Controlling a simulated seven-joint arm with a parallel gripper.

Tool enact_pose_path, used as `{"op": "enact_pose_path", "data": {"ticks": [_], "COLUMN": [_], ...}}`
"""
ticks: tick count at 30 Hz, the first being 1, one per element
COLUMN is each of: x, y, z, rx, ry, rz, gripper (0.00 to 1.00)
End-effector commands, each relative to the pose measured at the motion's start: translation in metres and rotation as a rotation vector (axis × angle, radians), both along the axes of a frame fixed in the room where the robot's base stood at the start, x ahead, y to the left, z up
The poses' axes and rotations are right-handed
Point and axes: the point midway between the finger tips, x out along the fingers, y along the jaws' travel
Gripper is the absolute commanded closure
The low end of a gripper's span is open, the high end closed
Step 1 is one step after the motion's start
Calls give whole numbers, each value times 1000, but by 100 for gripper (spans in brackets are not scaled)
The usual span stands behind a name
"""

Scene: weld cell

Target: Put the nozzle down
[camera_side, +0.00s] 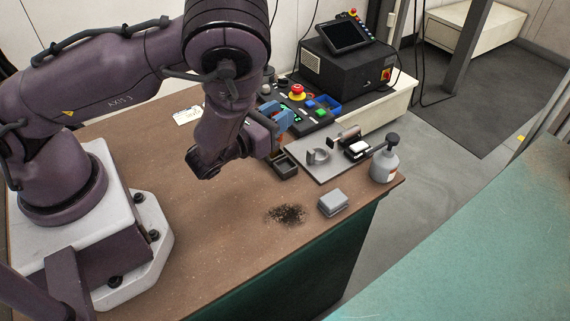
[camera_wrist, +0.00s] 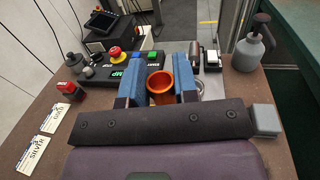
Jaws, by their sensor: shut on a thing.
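The nozzle (camera_wrist: 160,86) is a copper-orange, open-ended cup shape in the wrist view. It sits between the two blue fingers of my gripper (camera_wrist: 173,80), which is shut on it. In the side view my gripper (camera_side: 275,124) is over the far part of the brown table, near a small dark open tray (camera_side: 284,168).
A grey plate (camera_side: 312,172) with a ring and a cylinder stands right of the tray. A spray bottle (camera_side: 384,160), a grey block (camera_side: 333,203) and dark debris (camera_side: 287,214) lie nearer the edge. A control panel (camera_side: 305,115) with buttons is behind. The table's middle is clear.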

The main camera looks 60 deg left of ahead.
Motion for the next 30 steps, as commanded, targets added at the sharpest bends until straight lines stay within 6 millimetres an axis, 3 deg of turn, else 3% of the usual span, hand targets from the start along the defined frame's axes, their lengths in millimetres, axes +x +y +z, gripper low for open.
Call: {"op": "enact_pose_path", "data": {"ticks": [6, 20, 30], "x": [10, 10, 10], "y": [-15, -14, -14], "z": [-23, -81, -85], "rx": [3, 1, 1], "ry": [3, 0, -2], "rz": [-114, -107, -106], "gripper": [97, 97, 97]}}
